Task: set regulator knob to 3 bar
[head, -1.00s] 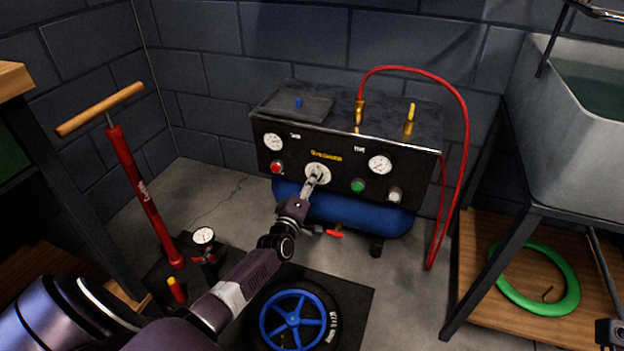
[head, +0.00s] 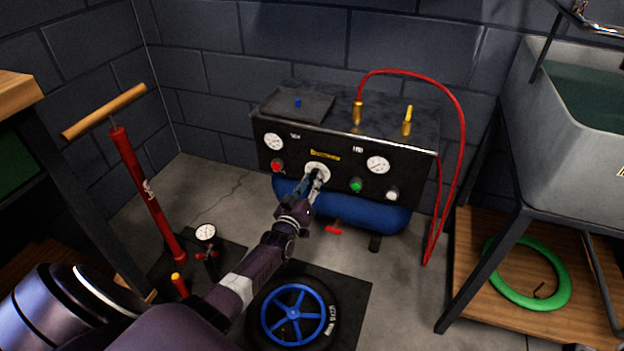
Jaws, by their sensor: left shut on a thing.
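The compressor (head: 340,213) has a black front panel with a blue tank below. The regulator knob (head: 318,167) sits in the middle of the panel on a pale round dial. My left gripper (head: 314,181) reaches up from the lower left and is shut on the knob. Its fingers cover most of the knob, so its pointer and the scale marks cannot be read. One gauge (head: 273,142) is on the panel's left and another gauge (head: 377,165) on its right; their readings are too small to tell. My right gripper does not show.
A red button (head: 277,165) is left of the knob, and a green button (head: 356,185) and a pale button (head: 391,194) right of it. A red hose (head: 462,130) loops at the right.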

